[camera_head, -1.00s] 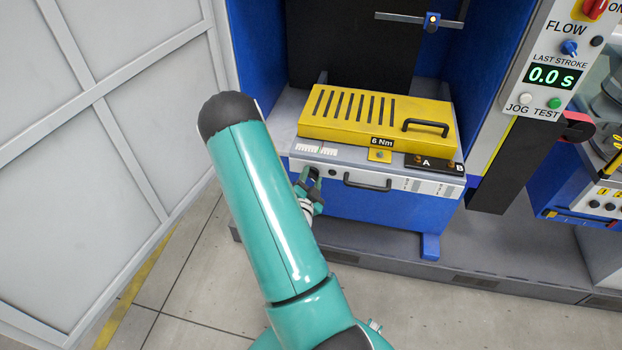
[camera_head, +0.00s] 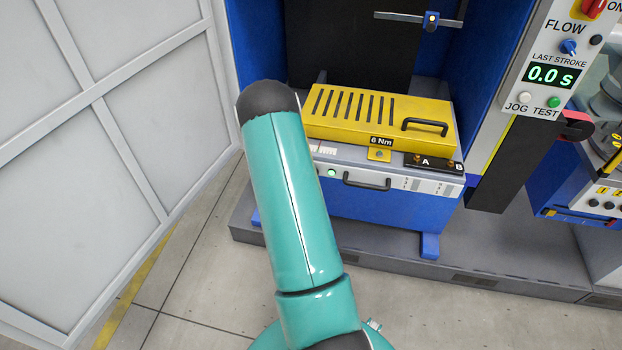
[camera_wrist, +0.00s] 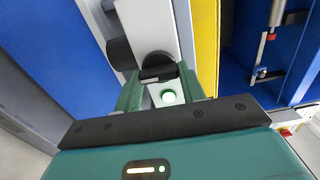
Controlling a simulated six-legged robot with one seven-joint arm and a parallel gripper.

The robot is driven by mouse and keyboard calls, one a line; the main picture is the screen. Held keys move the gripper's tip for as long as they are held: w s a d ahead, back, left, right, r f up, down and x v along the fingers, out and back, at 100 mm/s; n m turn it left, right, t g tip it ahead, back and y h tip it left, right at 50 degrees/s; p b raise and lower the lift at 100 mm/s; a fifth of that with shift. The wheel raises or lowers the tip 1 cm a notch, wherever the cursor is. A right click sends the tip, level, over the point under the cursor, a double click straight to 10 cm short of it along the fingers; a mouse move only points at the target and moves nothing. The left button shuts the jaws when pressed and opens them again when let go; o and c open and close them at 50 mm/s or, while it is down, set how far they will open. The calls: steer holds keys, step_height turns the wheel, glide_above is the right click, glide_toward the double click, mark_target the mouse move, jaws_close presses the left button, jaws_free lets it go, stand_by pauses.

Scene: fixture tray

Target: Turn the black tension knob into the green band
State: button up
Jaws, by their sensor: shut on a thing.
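The black tension knob (camera_wrist: 157,67) is a round black disc seen in the wrist view, between the two green fingers of my gripper (camera_wrist: 160,84). My gripper is shut on it. The knob's pointer and the green band cannot be made out. In the head view my teal arm hides the knob and my gripper. The fixture tray's light front panel (camera_head: 405,184) shows to the right of my arm, with a small green light (camera_head: 331,172) beside the arm.
A yellow slotted cover (camera_head: 400,108) labelled 6 Nm lies on top. A black handle (camera_head: 366,181) sticks out of the front panel. Another dark rounded part (camera_wrist: 120,53) is left of the knob. A white panel wall (camera_head: 140,110) stands at left.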

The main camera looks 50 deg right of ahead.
steer(key=shift+m, duration=0.4)
steer(key=o, duration=1)
steer(key=shift+a, duration=0.1)
steer(key=v, duration=1.3)
steer(key=shift+s+a, duration=0.15)
steer(key=shift+a, duration=0.1)
